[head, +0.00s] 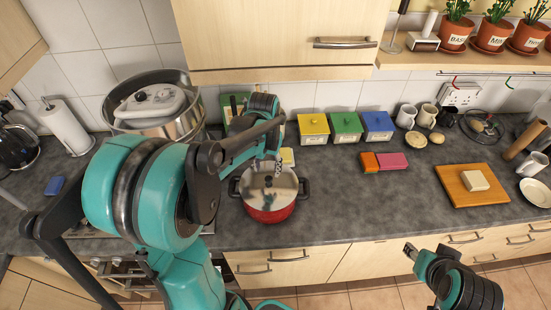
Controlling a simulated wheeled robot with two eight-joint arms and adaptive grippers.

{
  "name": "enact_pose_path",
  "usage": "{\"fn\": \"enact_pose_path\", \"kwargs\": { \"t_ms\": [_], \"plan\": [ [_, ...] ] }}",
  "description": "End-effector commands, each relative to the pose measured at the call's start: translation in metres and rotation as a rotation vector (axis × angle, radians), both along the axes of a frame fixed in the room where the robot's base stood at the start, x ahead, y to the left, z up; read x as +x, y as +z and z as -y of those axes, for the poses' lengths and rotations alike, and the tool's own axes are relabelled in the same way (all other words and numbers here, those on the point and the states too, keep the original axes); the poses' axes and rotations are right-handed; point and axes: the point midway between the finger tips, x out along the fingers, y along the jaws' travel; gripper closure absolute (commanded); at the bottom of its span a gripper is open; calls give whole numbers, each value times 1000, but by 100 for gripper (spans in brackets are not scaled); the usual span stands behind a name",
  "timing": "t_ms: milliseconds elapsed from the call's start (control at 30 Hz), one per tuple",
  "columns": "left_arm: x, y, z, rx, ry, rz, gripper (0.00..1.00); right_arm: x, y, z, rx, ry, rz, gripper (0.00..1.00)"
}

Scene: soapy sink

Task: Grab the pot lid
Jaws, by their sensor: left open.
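A shiny silver pot lid (261,201) sits on a red pot (268,215) with two dark side handles, on the dark worktop near the middle. My left gripper (272,176) is over the lid, close to its middle. It is open, pointing down, and hides part of the lid and its knob. I cannot tell whether the fingers touch the knob. My right arm shows at the lower right, in front of the counter, with its gripper end (412,250) small and dark. It is well away from the pot, and its jaw state is unclear.
A large steel pot (190,123) stands behind my left arm. Yellow, green and blue boxes (345,127) line the wall. A pink and orange sponge (392,162) lies right of the pot. The worktop (365,215) front centre is clear.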

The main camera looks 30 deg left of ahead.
Motion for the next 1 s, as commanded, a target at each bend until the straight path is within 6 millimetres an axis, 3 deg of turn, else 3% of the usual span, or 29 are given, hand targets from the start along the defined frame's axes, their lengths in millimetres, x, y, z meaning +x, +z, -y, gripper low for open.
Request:
{"fn": "enact_pose_path", "kwargs": {
  "t_ms": [33, 167, 700, 1000],
  "plan": [
    [3, 8, -4, -3, 5, -15, 53, 0, 12, 0, 0, 0, 0, 60],
    [5, 3, -8, -9, 9, -35, 53, 0, 16, 0, 0, 0, 0, 60],
    [9, -68, -5, -9, 8, -37, 53, 0, 7, 0, 0, 0, 0, 60],
    [8, -74, -5, -9, 8, -36, 53, 0, 7, 0, 0, 0, 0, 60]
  ]
}}
